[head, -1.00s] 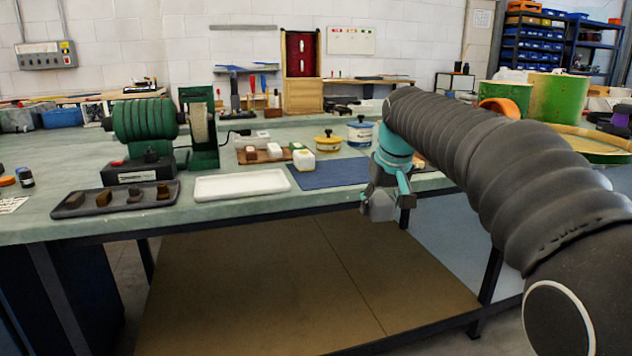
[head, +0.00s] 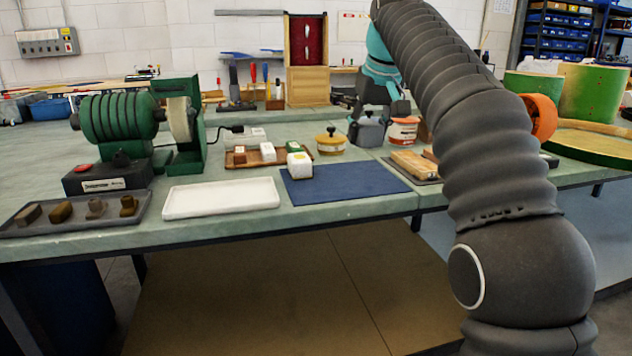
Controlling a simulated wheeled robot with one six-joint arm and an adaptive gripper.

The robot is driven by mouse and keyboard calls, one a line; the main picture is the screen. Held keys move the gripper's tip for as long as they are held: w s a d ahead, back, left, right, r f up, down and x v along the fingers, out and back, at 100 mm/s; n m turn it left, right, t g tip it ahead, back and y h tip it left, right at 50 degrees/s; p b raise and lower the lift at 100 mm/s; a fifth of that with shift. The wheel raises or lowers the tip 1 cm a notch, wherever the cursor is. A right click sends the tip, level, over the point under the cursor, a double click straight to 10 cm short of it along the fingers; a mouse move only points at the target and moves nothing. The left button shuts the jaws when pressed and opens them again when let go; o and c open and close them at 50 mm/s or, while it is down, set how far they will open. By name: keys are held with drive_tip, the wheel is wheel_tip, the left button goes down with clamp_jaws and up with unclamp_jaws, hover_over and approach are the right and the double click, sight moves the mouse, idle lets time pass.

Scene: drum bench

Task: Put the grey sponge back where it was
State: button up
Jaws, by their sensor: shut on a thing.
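My gripper (head: 377,108) is above the bench's rear middle, pointing down. It is shut on the grey sponge (head: 369,132), which shows as a grey block below the fingers. The fingers partly cover its top. The sponge appears in front of or over the place of a blue and white pot, which is now hidden. I cannot tell whether the sponge touches the bench.
A yellow pot (head: 330,143) and an orange and white jar (head: 403,132) flank the sponge. In front lie a blue mat (head: 345,185) with a white block (head: 299,165), an empty white tray (head: 221,197) and a wooden block (head: 414,164). A dark tray (head: 75,214) holds several small blocks.

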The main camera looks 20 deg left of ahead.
hover_over(310, 190)
drive_tip(key=s, duration=0.1)
drive_tip(key=f, duration=0.6)
drive_tip(key=shift+s+d+f, duration=0.1)
drive_tip(key=shift+d+f, duration=0.1)
drive_tip(key=shift+d, duration=0.2)
drive_tip(key=shift+f+b, duration=0.4)
drive_tip(key=shift+f, duration=1.65)
drive_tip(key=o, duration=1)
drive_tip(key=shift+f, duration=0.1)
drive_tip(key=v, duration=1.2)
drive_tip(key=shift+p, duration=0.4)
drive_tip(key=shift+d, duration=0.1)
